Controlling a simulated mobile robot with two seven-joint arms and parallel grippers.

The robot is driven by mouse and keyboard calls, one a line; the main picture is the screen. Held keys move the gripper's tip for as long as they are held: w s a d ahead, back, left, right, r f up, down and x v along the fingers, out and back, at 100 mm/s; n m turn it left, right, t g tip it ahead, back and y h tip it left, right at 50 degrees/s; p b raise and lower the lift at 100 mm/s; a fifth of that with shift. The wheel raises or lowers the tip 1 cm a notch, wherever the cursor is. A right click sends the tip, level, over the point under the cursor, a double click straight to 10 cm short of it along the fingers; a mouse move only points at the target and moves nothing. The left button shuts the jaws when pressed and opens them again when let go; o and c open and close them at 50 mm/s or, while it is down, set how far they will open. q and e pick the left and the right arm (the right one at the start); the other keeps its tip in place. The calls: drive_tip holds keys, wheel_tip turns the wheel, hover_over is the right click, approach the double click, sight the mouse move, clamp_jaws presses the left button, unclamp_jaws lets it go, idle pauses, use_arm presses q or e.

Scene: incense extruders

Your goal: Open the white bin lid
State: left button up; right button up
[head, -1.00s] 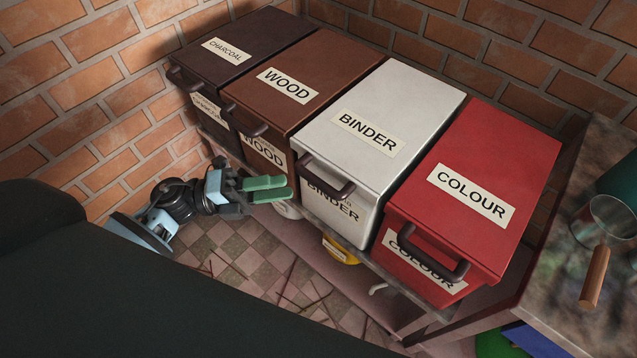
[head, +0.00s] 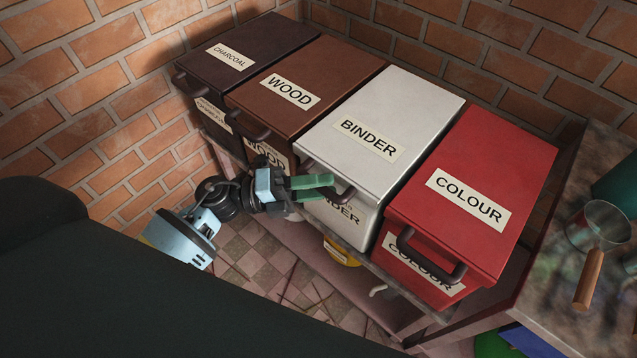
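The white bin, labelled BINDER, stands third in a row of bins, and its white lid (head: 395,110) is shut. A dark handle (head: 345,193) sticks out at the lid's front edge. My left gripper (head: 330,187), with green fingers, is at the left end of this handle and partly covers it and the front label. The two fingers are apart with a gap between them. I cannot tell whether they touch the handle. My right gripper is not in view.
The brown WOOD bin (head: 318,75) and black CHARCOAL bin (head: 265,40) stand to the left, the red COLOUR bin (head: 500,160) to the right, all lids shut. A counter at right holds a metal pan (head: 600,225). A yellow item (head: 340,252) sits below the bins.

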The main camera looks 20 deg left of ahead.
use_arm(q)
clamp_jaws()
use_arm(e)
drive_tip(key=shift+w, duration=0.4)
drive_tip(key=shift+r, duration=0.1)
